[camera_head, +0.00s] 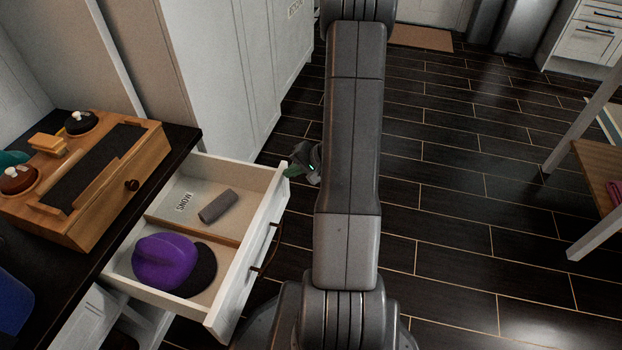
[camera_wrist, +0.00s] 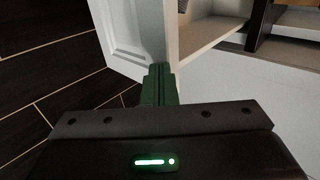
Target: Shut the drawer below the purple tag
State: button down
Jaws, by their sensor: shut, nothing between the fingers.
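A white drawer (camera_head: 272,205) stands open below the dark counter in the head view, pulled out toward the right. It has dark handles on its front. Inside lie a purple cap (camera_head: 165,262), a grey rolled item (camera_head: 218,206) and a card with lettering. I see no purple tag in either view. My gripper (camera_head: 298,165) is partly hidden behind my arm, near the drawer's far front corner. In the wrist view its green fingers (camera_wrist: 160,84) are shut and empty, in front of the edge of a white panel (camera_wrist: 135,35). I cannot tell whether they touch it.
A wooden box (camera_head: 95,180) with brushes sits on the counter (camera_head: 188,138) at left. A tall white cabinet (camera_head: 225,75) stands behind the drawer. Dark tiled floor (camera_head: 460,200) is clear to the right, up to a wooden bench (camera_head: 600,165).

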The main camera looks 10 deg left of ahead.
jog(key=w+a+b, duration=0.2)
jog(key=a, duration=2.6)
jog(key=shift+w+a, duration=0.15)
jog(key=shift+w, duration=0.1)
